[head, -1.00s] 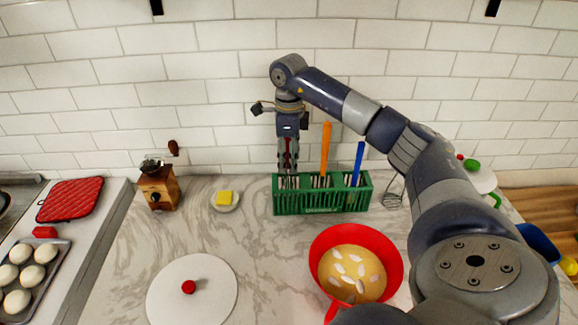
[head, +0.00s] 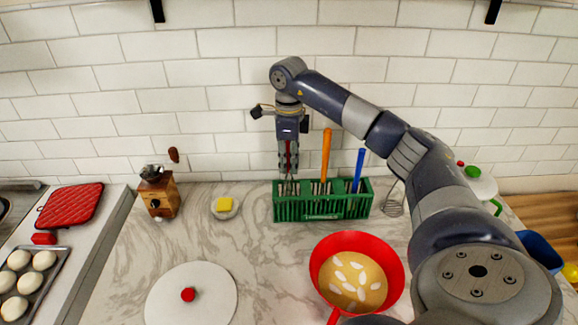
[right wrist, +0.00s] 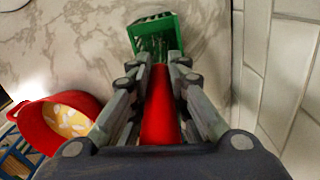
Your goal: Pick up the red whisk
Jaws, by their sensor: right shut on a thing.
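The red whisk (right wrist: 160,105) stands upright with its red handle between the fingers of my right gripper (head: 288,165). The right gripper is shut on the handle, above the left part of the green rack (head: 322,213). The whisk's wire end hangs down at the rack's left compartment; how much of it is inside is hard to tell. In the right wrist view, the fingers (right wrist: 162,75) lie on both sides of the handle and the rack (right wrist: 152,27) shows beyond them. My left gripper is not in view.
An orange-handled tool (head: 326,155) and a blue-handled tool (head: 358,170) stand in the rack. A red pan (head: 395,255) is in front, a white lid (head: 215,300) front left. A grinder (head: 160,195) and a yellow-topped dish (head: 236,212) are left. The tiled wall (head: 220,100) is close behind.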

